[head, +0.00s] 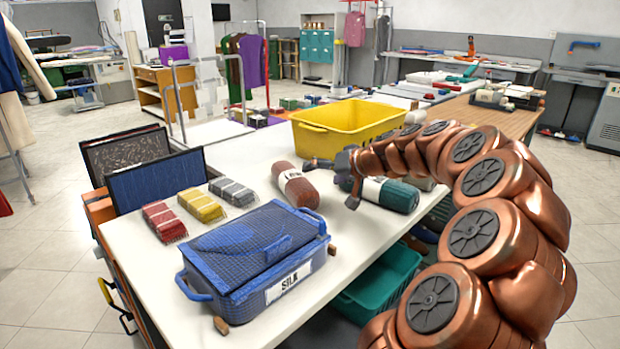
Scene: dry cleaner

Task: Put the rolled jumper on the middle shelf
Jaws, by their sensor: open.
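A rolled reddish-brown knit bundle with a pale label band (294,184) lies on the white table. A rolled teal bundle with a white band (396,195) lies to its right, and part of a greyish roll shows behind that. I cannot tell which of these is the jumper. My gripper (333,184) is open and empty, between the reddish-brown and teal rolls in the picture. It hides the teal roll's left end; contact is unclear. A shelving unit (285,42) stands at the far back wall; which shelf is the middle one is unclear.
A yellow tub (345,117) stands behind the rolls. A lidded blue basket labelled SILK (256,255) fills the table's front. Red, yellow and grey folded cloths (200,203) lie left. A teal crate (375,285) is below the table's right edge.

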